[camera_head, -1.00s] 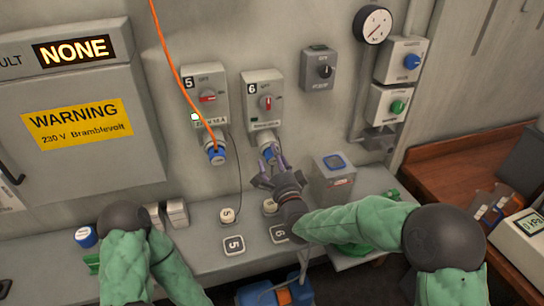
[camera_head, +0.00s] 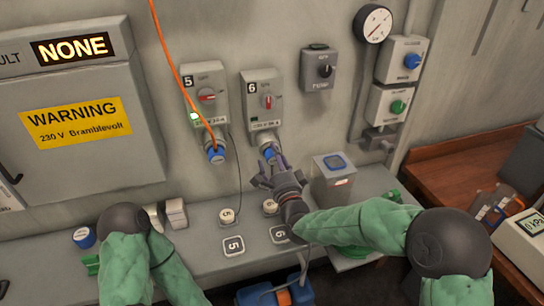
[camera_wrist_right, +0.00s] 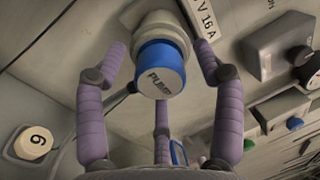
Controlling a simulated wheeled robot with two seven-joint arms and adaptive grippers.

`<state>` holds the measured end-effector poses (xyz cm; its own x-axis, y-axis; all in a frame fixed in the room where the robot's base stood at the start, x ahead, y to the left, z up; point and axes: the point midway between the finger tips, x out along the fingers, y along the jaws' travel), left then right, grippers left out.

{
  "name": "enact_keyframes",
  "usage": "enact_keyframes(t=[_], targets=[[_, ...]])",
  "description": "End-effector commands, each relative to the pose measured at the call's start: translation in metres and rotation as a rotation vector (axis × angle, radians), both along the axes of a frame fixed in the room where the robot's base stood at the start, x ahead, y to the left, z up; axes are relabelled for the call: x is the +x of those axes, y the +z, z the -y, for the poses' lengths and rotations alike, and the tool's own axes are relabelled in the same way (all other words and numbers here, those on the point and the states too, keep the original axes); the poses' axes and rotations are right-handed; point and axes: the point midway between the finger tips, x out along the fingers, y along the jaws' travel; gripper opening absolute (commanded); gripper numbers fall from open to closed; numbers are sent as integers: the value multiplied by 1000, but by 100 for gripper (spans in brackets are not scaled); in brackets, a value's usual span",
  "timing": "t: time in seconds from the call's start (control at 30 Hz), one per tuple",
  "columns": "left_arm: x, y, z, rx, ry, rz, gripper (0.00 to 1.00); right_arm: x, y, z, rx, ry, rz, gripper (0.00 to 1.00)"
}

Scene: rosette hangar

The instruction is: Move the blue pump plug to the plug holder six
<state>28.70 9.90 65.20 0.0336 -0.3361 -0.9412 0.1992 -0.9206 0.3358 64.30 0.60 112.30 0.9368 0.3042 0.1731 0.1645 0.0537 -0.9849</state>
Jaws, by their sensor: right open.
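The blue pump plug (camera_wrist_right: 162,70), marked PUMP, sits in the socket under the switch box numbered 6 (camera_head: 262,92); its blue end also shows in the head view (camera_head: 268,152). My right gripper (camera_head: 266,168) is open just below it. In the right wrist view its purple fingers stand around the plug, with gaps visible at the sides. I cannot tell which is the holder. My left gripper is out of view.
A second blue plug (camera_head: 216,155) with an orange cable (camera_head: 176,75) is in the socket under box 5 (camera_head: 205,88). A grey box (camera_head: 333,182) stands right of my right gripper. A square plate 5 (camera_head: 233,246) lies left. A blue case (camera_head: 260,294) is below the bench edge.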

Motion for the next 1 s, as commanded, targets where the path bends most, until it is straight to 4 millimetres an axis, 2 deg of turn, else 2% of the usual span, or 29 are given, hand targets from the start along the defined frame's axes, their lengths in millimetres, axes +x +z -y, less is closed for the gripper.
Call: enact_keyframes(t=[1.0], targets=[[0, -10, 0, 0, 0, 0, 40, 0, 0, 0, 0, 0, 1, 69]])
